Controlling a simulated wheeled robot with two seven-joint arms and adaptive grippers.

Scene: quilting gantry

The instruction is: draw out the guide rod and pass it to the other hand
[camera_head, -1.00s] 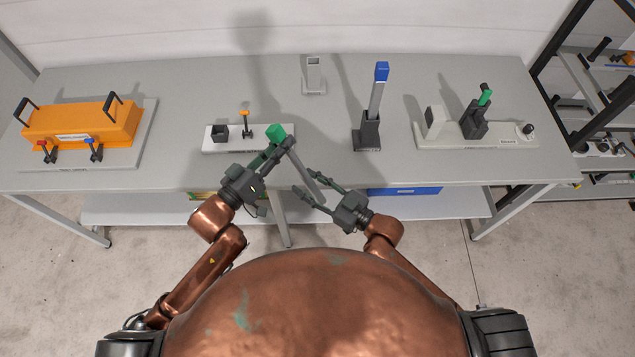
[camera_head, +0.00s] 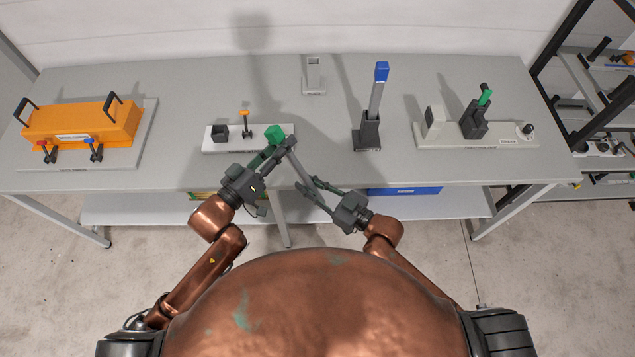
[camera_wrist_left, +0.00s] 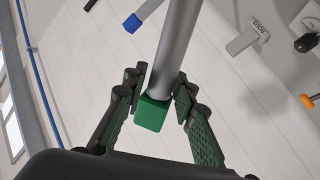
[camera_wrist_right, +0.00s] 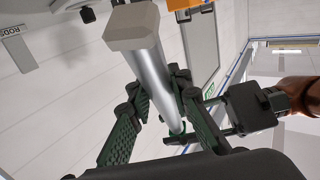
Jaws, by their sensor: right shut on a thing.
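The guide rod (camera_head: 303,170) is a grey bar with a green cap (camera_head: 275,133), held slanting above the front of the table. That pale end shows near the camera in the right wrist view (camera_wrist_right: 131,27), with the rod between the right fingers. The exact finger contact is partly hidden.
A blue-topped bar (camera_head: 376,95) stands in a dark holder behind the right gripper. A small grey socket block (camera_head: 313,78) stands at the back. A pale base (camera_head: 465,137) with a green-handled part is right; an orange case (camera_head: 80,124) is left.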

